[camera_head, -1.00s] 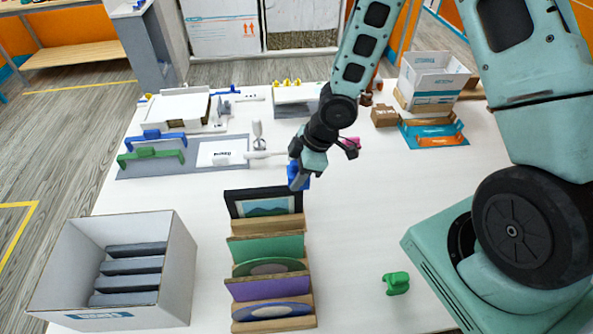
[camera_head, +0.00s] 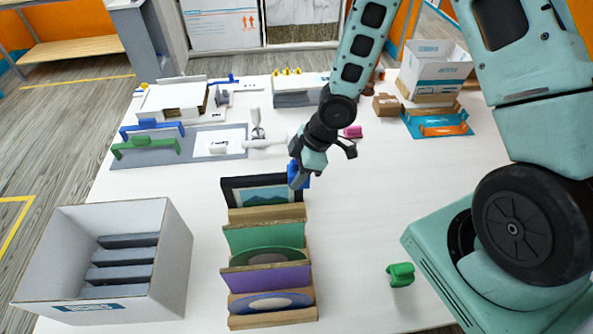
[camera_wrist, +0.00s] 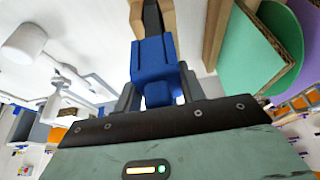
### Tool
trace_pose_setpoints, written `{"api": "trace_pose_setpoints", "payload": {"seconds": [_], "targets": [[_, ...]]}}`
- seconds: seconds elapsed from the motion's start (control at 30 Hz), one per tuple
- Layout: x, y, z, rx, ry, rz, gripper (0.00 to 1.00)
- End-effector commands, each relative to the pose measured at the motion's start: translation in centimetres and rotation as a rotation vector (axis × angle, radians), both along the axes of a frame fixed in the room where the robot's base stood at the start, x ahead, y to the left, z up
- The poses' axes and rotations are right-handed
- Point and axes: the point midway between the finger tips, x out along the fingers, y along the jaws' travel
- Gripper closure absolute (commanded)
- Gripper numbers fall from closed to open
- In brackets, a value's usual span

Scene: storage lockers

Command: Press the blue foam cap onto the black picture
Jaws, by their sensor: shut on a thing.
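The blue foam cap (camera_head: 293,176) is in my gripper (camera_head: 304,172), at the right end of the black picture (camera_head: 235,190). The picture stands upright in the rear slot of a wooden rack (camera_head: 270,213). In the wrist view, my gripper (camera_wrist: 158,92) is shut on the blue cap (camera_wrist: 154,58), one finger on each side. The picture's dark edge (camera_wrist: 152,18) runs up to the cap's far end in line with it. I cannot tell how far the edge is inside the cap.
Green (camera_head: 265,236) and purple (camera_head: 265,279) boards stand in the rack in front of the picture. A green foam cap (camera_head: 400,274) lies to the right, a pink one (camera_head: 352,132) behind. An open grey box (camera_head: 170,255) stands left.

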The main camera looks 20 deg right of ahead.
Motion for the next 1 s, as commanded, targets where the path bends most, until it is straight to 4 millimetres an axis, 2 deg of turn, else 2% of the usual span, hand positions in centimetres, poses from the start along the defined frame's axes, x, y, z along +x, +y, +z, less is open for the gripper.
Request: {"api": "trace_pose_setpoints", "payload": {"seconds": [1.0], "targets": [[0.00, 0.00, -0.49, 0.000, 0.000, 0.000, 0.82]]}}
